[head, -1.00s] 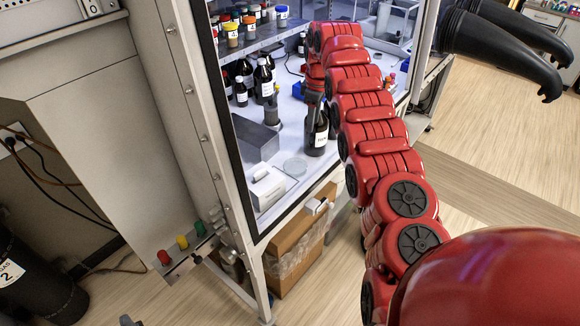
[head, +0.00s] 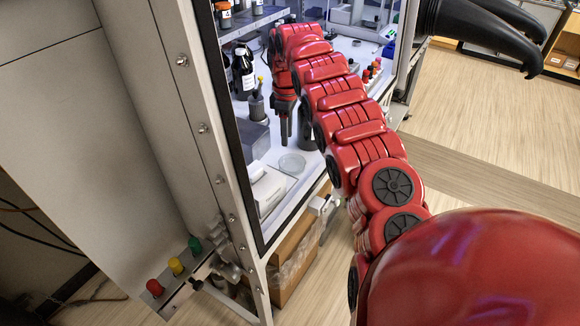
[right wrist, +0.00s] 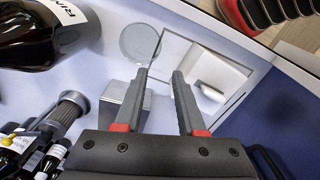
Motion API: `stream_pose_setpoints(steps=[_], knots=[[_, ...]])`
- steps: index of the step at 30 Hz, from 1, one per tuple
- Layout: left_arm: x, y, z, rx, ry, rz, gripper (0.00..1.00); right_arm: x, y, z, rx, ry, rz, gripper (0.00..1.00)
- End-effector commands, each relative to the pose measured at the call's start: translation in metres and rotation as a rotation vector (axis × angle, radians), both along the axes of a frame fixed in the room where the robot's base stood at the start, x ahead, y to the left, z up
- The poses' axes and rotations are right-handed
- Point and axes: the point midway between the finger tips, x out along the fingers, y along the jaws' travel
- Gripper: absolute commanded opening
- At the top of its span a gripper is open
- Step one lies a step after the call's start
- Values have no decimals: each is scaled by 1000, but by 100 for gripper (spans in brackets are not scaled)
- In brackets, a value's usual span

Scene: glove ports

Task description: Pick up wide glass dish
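The wide glass dish (head: 291,164) is a shallow, clear round dish lying flat on the white work surface inside the cabinet. In the right wrist view the dish (right wrist: 139,42) lies beyond the left fingertip. My right gripper (head: 286,138) hangs fingers down above and behind the dish, apart from it. The right wrist view shows its two fingers (right wrist: 162,76) spread with nothing between them. My left gripper is not in view.
A white box-shaped device (head: 268,187) sits left of the dish, with a grey metal block (head: 252,138) behind it. A large dark bottle (right wrist: 40,35) stands close to the right gripper. The cabinet's frame post (head: 190,110) borders the opening.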

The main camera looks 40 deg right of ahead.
Motion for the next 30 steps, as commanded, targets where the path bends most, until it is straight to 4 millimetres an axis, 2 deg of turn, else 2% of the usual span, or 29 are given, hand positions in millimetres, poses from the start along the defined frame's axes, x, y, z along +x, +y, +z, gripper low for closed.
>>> stream_pose_setpoints(steps=[2, 11, 13, 20, 25, 30], knots=[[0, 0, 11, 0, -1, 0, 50, -2, 0, -8, 2, 5, -1, 39], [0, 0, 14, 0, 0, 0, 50, -1, 2, -67, 2, 3, 0, 39], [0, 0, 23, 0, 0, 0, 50, -1, 0, -73, 2, 2, -1, 39], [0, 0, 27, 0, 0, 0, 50, 0, 1, -87, 0, -4, 1, 39], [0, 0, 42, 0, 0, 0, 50, -2, 0, -97, 1, -2, 1, 39], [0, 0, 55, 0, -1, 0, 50, -4, 0, -120, 3, 0, 2, 39]])
